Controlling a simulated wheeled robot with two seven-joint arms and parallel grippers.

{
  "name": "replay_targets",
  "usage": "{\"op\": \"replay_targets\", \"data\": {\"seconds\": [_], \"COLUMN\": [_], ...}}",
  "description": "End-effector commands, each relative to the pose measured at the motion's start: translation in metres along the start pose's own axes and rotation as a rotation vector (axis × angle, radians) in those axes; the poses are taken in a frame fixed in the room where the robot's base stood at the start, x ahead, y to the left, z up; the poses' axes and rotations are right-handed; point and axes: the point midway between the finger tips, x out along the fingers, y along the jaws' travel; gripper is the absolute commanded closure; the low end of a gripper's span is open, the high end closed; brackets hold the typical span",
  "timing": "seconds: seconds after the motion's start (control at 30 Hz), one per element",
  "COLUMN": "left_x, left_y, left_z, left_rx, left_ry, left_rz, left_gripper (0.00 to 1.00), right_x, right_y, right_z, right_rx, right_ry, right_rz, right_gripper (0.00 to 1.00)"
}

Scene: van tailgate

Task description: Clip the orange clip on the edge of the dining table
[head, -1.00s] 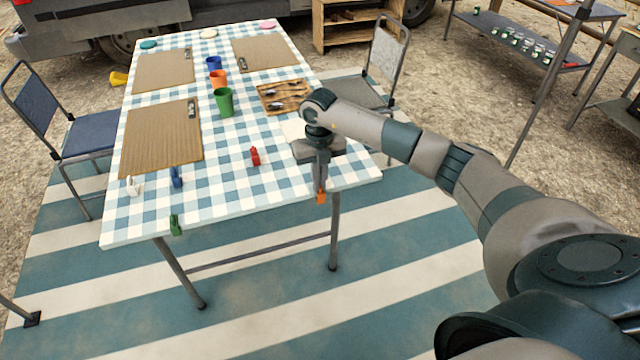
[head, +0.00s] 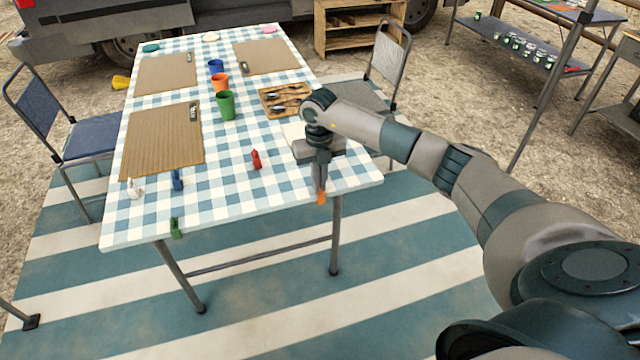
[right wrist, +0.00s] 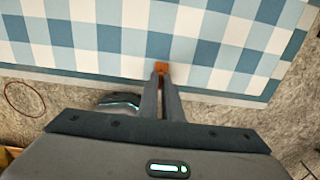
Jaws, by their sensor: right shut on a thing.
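The dining table (head: 230,195) has a blue-and-white checked top, and its near edge runs across the head view. My right gripper (head: 321,190) points down at that edge, right of the middle. It is shut on the orange clip (head: 321,197), and the clip also shows between the fingertips in the right wrist view (right wrist: 161,68). In the right wrist view the clip overlaps the table's edge; I cannot tell whether it grips the cloth. A green clip (head: 175,228) sits on the near edge further left. My left gripper is not in view.
A red clip (head: 256,159), a blue clip (head: 177,180) and a white clip (head: 135,188) stand on the tabletop. Brown placemats (head: 160,145), cups (head: 226,105) and a cutlery tray (head: 285,98) lie further back. Chairs (head: 85,137) flank the table.

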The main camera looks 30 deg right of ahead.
Motion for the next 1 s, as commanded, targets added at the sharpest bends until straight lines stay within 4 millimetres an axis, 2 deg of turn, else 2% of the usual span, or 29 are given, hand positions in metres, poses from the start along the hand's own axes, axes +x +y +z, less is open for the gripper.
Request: {"op": "replay_targets", "data": {"seconds": [0.7, 0.73, 0.8, 1.0], "left_x": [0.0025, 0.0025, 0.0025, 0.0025], "left_y": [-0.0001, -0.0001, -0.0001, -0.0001], "left_z": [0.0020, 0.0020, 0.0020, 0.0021], "left_rx": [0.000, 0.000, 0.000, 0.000], "left_ry": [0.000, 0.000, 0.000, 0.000], "left_rz": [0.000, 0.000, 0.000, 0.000], "left_gripper": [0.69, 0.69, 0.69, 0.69], "right_x": [-0.0001, 0.0000, 0.0000, 0.0000], "right_y": [0.0002, 0.0002, 0.0001, 0.0001], "right_z": [0.0047, 0.0047, 0.0047, 0.0046], "right_rx": [0.000, 0.000, 0.000, 0.000], "right_ry": [0.000, 0.000, 0.000, 0.000], "right_rz": [0.000, 0.000, 0.000, 0.000], "right_gripper": [1.00, 0.87, 0.73, 0.73]}}
